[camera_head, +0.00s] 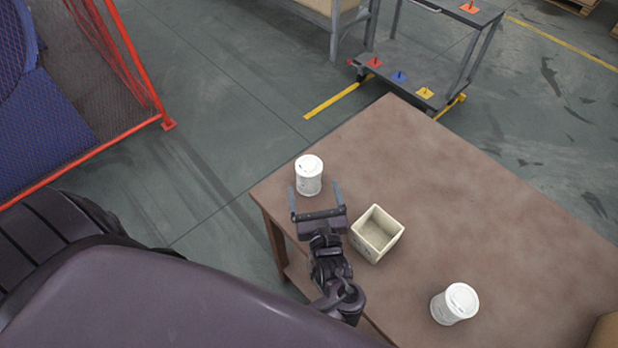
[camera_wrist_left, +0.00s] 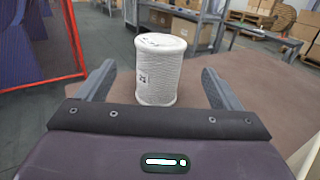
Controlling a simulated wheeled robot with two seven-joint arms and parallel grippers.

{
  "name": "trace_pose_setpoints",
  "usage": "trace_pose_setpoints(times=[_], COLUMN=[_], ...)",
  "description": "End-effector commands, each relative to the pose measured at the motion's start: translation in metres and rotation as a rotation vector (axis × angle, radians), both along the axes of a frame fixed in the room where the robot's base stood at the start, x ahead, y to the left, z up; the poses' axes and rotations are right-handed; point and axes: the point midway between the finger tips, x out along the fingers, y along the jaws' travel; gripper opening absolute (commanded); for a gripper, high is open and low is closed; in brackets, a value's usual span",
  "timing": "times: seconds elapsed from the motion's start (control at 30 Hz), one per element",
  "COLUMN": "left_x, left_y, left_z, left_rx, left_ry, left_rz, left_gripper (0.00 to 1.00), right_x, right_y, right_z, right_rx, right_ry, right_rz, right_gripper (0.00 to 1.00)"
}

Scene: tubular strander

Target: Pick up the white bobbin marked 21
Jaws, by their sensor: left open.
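The white bobbin marked 21 (camera_head: 309,175) stands upright on the brown table near its left corner. In the left wrist view the bobbin (camera_wrist_left: 159,70) stands centred beyond the fingers, with a small dark label on its side that seems to read 21. My left gripper (camera_head: 316,192) is open. My right gripper is not in view.
A cream open box (camera_head: 377,234) stands right of my left gripper. Another white bobbin (camera_head: 454,304) stands at the table's near right. The table (camera_head: 480,190) is clear at the back. A dark cart (camera_head: 420,75) and a red mesh fence (camera_head: 110,80) stand beyond.

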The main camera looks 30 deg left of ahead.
Motion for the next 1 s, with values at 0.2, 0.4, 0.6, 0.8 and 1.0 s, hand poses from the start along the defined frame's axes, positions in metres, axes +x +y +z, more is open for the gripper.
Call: trace_pose_setpoints(times=[0.2,0.4,0.6,0.8,1.0], left_x=[0.015,0.041,0.053,0.053,0.053], left_y=[0.012,0.033,0.043,0.043,0.043], left_z=[0.004,0.004,0.002,0.002,0.002], left_rx=[0.000,0.000,-0.003,-0.003,-0.003], left_ry=[-0.004,-0.004,-0.001,-0.001,-0.001], left_rz=[0.001,0.000,-0.001,-0.001,-0.001], left_gripper=[0.87,0.87,0.87,0.87,0.62], right_x=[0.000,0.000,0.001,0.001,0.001], right_y=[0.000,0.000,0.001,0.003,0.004], right_z=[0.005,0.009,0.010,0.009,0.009], right_rx=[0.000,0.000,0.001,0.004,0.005], right_ry=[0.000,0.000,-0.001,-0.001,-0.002], right_rz=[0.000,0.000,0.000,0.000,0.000], right_gripper=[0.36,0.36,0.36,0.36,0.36])
